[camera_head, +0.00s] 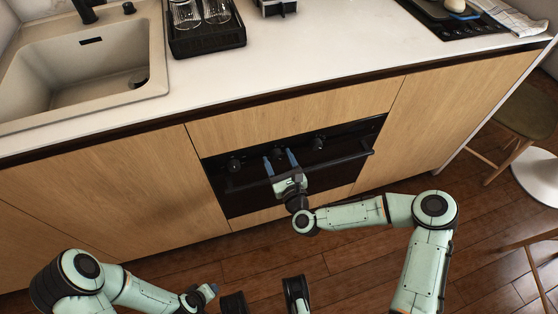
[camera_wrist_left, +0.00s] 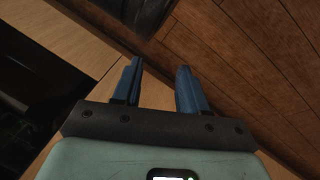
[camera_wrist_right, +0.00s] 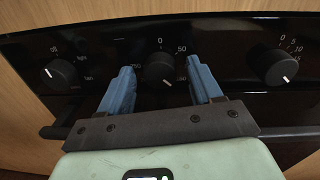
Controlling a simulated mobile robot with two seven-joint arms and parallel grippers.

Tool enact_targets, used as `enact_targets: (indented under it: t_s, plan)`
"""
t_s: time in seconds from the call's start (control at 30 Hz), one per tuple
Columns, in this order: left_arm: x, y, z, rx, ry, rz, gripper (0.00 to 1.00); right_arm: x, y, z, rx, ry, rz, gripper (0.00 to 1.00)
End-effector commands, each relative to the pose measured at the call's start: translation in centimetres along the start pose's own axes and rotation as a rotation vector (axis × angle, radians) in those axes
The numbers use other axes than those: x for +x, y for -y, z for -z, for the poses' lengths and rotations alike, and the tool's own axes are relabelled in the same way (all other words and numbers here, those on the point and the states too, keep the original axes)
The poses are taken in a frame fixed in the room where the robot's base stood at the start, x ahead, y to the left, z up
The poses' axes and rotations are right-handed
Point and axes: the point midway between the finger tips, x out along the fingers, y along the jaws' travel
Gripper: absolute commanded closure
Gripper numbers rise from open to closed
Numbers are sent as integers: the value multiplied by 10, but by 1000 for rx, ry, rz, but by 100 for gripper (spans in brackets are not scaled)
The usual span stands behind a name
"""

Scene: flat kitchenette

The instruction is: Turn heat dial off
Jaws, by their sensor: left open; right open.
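The oven panel has three black dials. The left dial (camera_wrist_right: 59,73) and the right dial (camera_wrist_right: 280,67), marked 0, 5 and 10, stand on either side. My right gripper (camera_head: 279,160) is open at the oven front. Its blue fingers (camera_wrist_right: 158,82) lie on either side of the middle dial in the picture; contact cannot be told. My left gripper (camera_head: 211,291) is open and empty, low near the floor; it also shows in the left wrist view (camera_wrist_left: 157,85).
The oven handle (camera_head: 340,161) runs across below the dials, close to my right gripper. The counter (camera_head: 290,58) overhangs above, with a sink (camera_head: 80,80) and a black rack (camera_head: 207,40) holding glasses. A stool (camera_head: 520,112) stands at the right.

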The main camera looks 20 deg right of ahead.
Motion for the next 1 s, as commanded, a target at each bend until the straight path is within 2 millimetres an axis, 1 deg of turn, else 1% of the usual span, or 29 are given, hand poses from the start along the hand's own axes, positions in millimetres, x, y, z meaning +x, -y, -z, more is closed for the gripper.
enact_targets:
  t_s: [0.17,0.2,0.27,0.3,0.33,0.53,0.7,0.87,1.0]
  plan:
    - [0,0,0,0,-1,0,57,0,0,0,0,0,0,36]
    - [0,0,0,0,0,0,57,0,0,0,0,0,0,49]
    - [0,0,0,0,0,0,57,0,0,0,0,0,0,68]
    - [0,0,0,0,0,0,57,0,0,0,0,0,0,81]
    - [0,0,0,0,0,0,57,0,0,0,0,0,0,91]
    - [-1,0,0,0,-1,0,57,0,0,0,-5,-1,-1,92]
    - [-4,-3,3,3,-8,-5,57,-1,0,-1,-43,-3,-1,92]
    - [-11,-5,-6,5,17,-7,57,-1,0,-1,-126,-8,-2,92]
    - [-19,-8,-15,7,47,-9,57,-1,0,-2,-235,-13,-3,92]
